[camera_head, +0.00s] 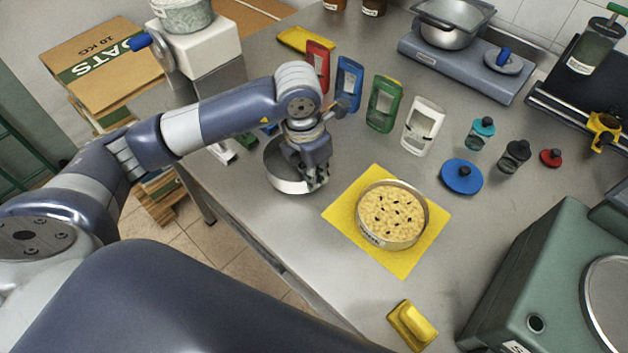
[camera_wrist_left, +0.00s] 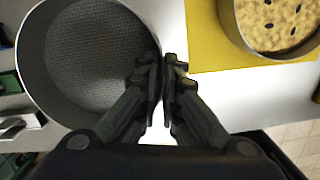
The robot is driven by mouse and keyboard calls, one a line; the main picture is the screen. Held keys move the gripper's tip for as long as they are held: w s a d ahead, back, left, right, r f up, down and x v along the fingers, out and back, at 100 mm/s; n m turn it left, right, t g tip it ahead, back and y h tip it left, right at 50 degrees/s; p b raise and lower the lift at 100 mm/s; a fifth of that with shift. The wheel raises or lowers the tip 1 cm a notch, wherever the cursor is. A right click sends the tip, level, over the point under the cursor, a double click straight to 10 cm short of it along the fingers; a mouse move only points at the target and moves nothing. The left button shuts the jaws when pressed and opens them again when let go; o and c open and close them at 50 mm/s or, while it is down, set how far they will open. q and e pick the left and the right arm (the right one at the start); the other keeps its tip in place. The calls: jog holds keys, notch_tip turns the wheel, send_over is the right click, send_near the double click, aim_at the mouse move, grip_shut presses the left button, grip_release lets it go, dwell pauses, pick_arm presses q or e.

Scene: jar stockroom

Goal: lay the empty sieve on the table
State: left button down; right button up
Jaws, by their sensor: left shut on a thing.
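The empty sieve (camera_head: 289,182) is a round metal ring with a mesh bottom. In the head view it is partly hidden behind my left gripper (camera_head: 313,181). The left wrist view shows its bare mesh (camera_wrist_left: 95,55) at the upper left. My left gripper (camera_wrist_left: 163,75) is shut on the sieve's rim, one finger inside and one outside. The sieve is at the table's (camera_head: 300,222) left edge; I cannot tell whether it touches the top. My right gripper is not in view.
A pan of pale pieces with dark bits (camera_head: 391,214) stands on a yellow mat (camera_head: 345,210), right of the sieve. Red (camera_head: 318,66), blue (camera_head: 348,83), green (camera_head: 384,103) and white frames (camera_head: 423,124) stand behind. A yellow block (camera_head: 412,325) lies near the front. Bare table lies between.

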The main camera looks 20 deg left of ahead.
pick_arm(q)
notch_tip(320, 180, down, 3)
jog(key=shift+f+p, duration=0.1)
jog(key=shift+p, duration=0.3)
jog(key=shift+f, duration=0.1)
jog(key=shift+f+b, duration=0.15)
jog(key=shift+b, duration=0.15)
jog(key=c, duration=1.8)
grip_release()
jog(key=shift+r, duration=0.2)
jog(key=r, duration=0.4)
jog(key=s+r, duration=0.1)
jog(key=r, duration=0.3)
jog(key=r+b, duration=0.1)
jog(key=r, duration=0.3)
jog(key=shift+s+a, duration=0.15)
jog(key=shift+a, duration=0.25)
